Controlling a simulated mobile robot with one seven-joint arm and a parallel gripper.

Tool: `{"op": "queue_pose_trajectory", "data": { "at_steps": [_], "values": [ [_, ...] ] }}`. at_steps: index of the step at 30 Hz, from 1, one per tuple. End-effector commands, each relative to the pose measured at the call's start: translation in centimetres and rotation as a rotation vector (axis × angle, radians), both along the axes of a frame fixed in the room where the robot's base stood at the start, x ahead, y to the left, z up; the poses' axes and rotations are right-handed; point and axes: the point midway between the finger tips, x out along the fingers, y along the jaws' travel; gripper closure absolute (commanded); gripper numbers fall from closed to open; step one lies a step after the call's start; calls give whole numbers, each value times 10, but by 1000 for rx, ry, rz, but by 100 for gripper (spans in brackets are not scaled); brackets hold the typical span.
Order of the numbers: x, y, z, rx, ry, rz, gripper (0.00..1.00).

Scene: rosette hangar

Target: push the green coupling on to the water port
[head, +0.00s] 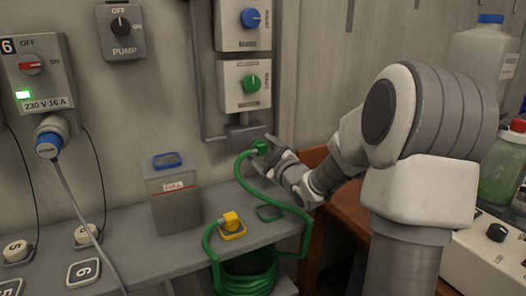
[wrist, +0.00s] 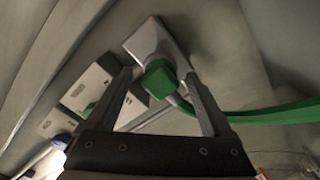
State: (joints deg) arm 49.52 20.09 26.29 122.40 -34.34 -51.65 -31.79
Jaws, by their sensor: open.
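The green coupling (head: 259,147) is at the grey water port box (head: 241,136), low on the wall under the green-knob panel. In the wrist view the green coupling (wrist: 160,78) sits against the pale port plate (wrist: 152,42); I cannot tell whether it is fully seated. My gripper (head: 268,150) is right beside the coupling. In the wrist view its two fingers (wrist: 158,80) stand apart with the coupling between their tips. The green hose (head: 288,208) runs from the coupling down over the shelf.
The grey shelf (head: 130,259) holds a grey canister (head: 173,192), a yellow fitting (head: 231,225) and an empty green-edged pad (head: 270,213). Coiled green hose (head: 248,284) hangs below. The panel with a green knob (head: 251,84) is just above the port. A wooden bench (head: 345,209) stands at right.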

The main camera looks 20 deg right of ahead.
Motion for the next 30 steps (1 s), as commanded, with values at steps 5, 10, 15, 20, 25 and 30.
{"op": "queue_pose_trajectory", "data": {
  "at_steps": [5,10,15,20,25,30],
  "values": [
    [-8,-1,0,-1,1,-1,15],
    [-35,-2,1,-1,1,-3,15],
    [-76,-4,2,-2,1,-4,15],
    [-116,-5,2,-1,1,-4,15],
    [-151,-5,-3,-3,-4,-2,15],
    [-164,-6,-3,-4,-3,0,15]
  ]
}}
